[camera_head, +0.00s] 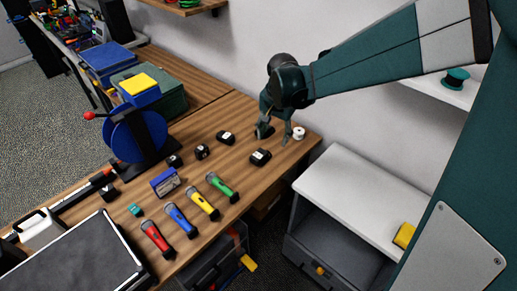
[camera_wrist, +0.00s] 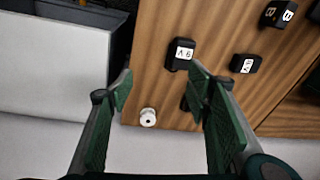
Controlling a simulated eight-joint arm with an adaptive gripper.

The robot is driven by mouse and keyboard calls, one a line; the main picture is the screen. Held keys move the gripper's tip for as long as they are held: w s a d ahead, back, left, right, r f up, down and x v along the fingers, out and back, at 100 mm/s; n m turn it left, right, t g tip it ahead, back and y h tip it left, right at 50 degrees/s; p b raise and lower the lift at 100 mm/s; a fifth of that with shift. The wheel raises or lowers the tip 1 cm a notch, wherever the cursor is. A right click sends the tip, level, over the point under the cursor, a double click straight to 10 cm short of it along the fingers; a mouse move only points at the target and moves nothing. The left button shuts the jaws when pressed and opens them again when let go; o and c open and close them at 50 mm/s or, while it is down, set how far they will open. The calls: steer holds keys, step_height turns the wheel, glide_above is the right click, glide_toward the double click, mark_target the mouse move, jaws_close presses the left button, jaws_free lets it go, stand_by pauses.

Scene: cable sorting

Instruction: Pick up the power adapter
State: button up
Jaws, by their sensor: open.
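Several small black blocks that look like power adapters lie on the wooden table; I cannot tell which one the task means. One with a white label, seemingly "9V" (camera_wrist: 180,57), lies beyond my fingertips in the wrist view; it appears to be the block (camera_head: 260,157) at the table's near right. A second labelled block (camera_wrist: 245,64) lies further right and also shows in the head view (camera_head: 225,137). My gripper (camera_wrist: 160,76) is open and empty, fingers pointing down above the table's right end (camera_head: 277,137).
A white spool (camera_head: 298,133) stands near the right end. Green, yellow, blue and red flashlight-like tools (camera_head: 222,187) lie along the front edge. A blue reel (camera_head: 138,138) stands at the left. A white-topped cabinet (camera_head: 345,190) is at the right. A wall runs behind the table.

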steer(key=m+g+p, duration=0.2)
glide_above(259, 154)
step_height(259, 154, down, 9)
steer(key=shift+s+a+f, duration=0.1)
steer(key=shift+s+a, duration=0.05)
steer(key=shift+f+b, duration=0.3)
steer(key=shift+f, duration=1)
steer(key=shift+f+b, duration=0.4)
steer(key=shift+f, duration=2.2)
steer(key=c, duration=1)
steer(key=shift+r, duration=0.2)
steer(key=shift+c, duration=0.2)
